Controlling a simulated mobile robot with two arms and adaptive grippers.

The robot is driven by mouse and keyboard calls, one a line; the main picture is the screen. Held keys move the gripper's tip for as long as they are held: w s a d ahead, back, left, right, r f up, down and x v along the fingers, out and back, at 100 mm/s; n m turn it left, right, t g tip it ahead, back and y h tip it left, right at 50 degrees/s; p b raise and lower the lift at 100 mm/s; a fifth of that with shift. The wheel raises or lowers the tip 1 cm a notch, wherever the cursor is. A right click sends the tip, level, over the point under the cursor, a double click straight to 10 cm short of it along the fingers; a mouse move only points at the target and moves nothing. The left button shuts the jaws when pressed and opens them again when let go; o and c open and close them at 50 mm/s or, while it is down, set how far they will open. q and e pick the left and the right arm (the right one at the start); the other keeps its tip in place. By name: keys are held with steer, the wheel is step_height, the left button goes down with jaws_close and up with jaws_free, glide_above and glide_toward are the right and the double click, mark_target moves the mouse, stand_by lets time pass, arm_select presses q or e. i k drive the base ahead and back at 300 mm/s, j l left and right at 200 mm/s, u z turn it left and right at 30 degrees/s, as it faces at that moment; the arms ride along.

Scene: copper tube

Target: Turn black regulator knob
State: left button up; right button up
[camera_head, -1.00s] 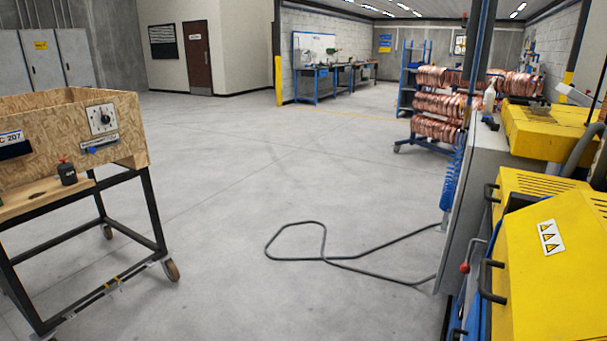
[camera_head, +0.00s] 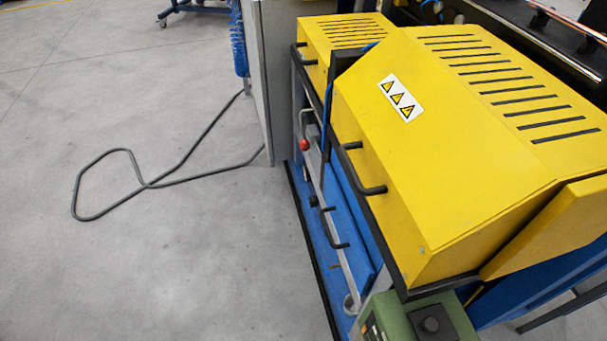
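A black knob (camera_head: 430,325) sits on top of a green box (camera_head: 458,323) at the bottom edge of the head view. It has a dark square base. The lower part of the green box is cut off by the frame edge. I cannot tell from this view whether this is the regulator knob of the task. Neither of my grippers shows in the head view.
A yellow machine cover (camera_head: 450,150) with black handles and slots stands above a blue frame (camera_head: 345,215), just behind the green box. A red-tipped lever (camera_head: 304,146) is at its left side. A dark hose (camera_head: 140,185) lies on the open grey floor (camera_head: 130,270) at left.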

mark_target(314, 202)
steer(key=i+j+z, duration=0.1)
steer(key=z, duration=0.35)
steer(key=i+j+z, duration=0.1)
steer(key=z, duration=0.35)
steer(key=j+z, duration=0.25)
steer(key=z, duration=0.2)
steer(key=i+j+z, duration=0.1)
steer(key=z, duration=0.35)
steer(key=j+z, duration=0.3)
steer(key=z, duration=0.15)
